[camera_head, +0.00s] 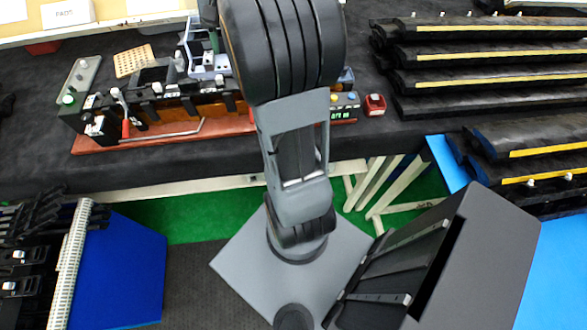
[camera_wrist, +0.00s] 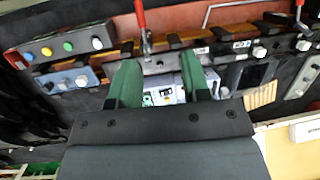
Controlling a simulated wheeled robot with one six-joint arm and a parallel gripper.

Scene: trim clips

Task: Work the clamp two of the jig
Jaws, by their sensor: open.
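The jig (camera_head: 165,122) is a long dark bar on a reddish-brown base on the bench; my arm hides part of it in the head view. A toggle clamp with a red handle (camera_head: 125,129) stands near its left end. The wrist view shows the jig from the opposite side, with one red-handled clamp (camera_wrist: 145,42) ahead of the fingers and another (camera_wrist: 300,18) at the right. No number shows on either clamp. My gripper (camera_wrist: 158,70) is open, its two green fingers apart and empty, short of the first clamp.
A grey-white device (camera_wrist: 168,93) shows between and behind the fingers. A button box (camera_wrist: 65,47) is at the left, and an orange perforated plate (camera_wrist: 261,95) at the right. A red box (camera_head: 375,104) and stacked black trim (camera_head: 480,80) lie right on the bench.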

